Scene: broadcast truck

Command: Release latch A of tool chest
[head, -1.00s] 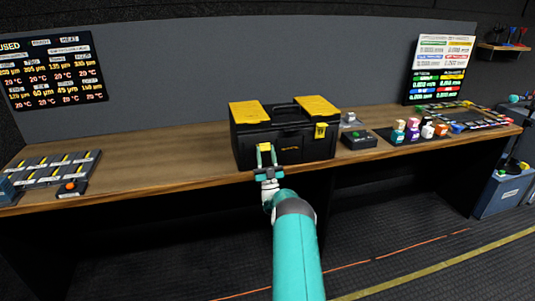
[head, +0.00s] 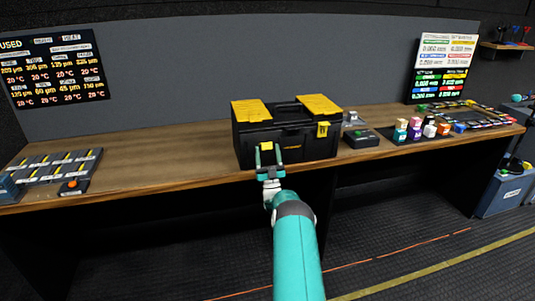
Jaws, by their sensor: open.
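The tool chest (head: 300,151) is black with a yellow-panelled lid and stands closed near the front edge of the wooden bench. A yellow latch (head: 323,130) shows on the right of its front face. Another yellow latch (head: 267,146) shows on the left of the front, between my gripper's fingers. No label tells which one is latch A. My gripper (head: 268,153) is open in front of the chest's left front, its two teal fingers on either side of the left latch. I cannot tell whether the fingers touch it.
A panel with an orange knob (head: 72,187) lies at the left. The bench (head: 165,150) between is clear.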

